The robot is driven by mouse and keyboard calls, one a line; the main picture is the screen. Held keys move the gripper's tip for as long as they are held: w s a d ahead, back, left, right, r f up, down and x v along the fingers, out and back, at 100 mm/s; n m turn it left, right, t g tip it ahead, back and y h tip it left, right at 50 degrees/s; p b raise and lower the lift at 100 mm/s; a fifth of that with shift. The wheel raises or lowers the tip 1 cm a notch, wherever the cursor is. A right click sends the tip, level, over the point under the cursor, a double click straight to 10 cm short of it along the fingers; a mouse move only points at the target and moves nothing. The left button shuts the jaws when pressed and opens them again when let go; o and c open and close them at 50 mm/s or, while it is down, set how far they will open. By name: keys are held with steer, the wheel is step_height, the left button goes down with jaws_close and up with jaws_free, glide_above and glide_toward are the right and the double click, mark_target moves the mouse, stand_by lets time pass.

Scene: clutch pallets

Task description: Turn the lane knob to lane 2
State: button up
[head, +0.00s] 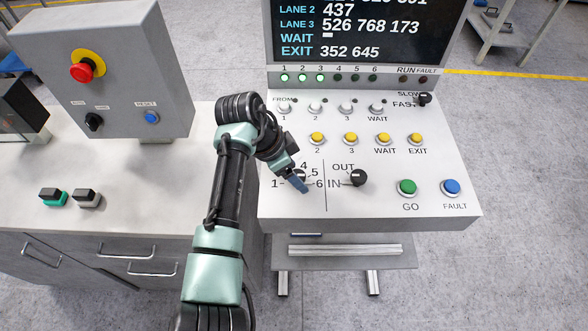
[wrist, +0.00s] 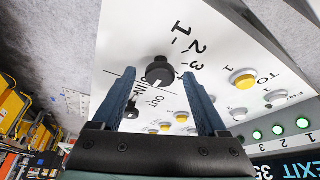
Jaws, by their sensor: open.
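The lane knob (wrist: 158,70) is black and round, on the sloped white console panel. In the wrist view the printed 1, 2 and 3 show beside it, and its pointer direction is not clear. My gripper (wrist: 159,77) is open. Its two blue fingers stand on either side of the knob in that view, with no clear contact. In the head view my gripper (head: 299,182) is low over the lane dial and hides most of the knob. The dial's 1, 4, 5 and 6 show there, while 2 and 3 are hidden.
The black IN/OUT knob (head: 355,178) sits close to the right of the lane dial. Yellow buttons (head: 350,139) and white buttons (head: 346,108) lie above. The green GO button (head: 407,187) and blue FAULT button (head: 452,187) are farther right. A grey control box (head: 110,110) stands left.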

steer(key=shift+c, duration=0.2)
jaws_close()
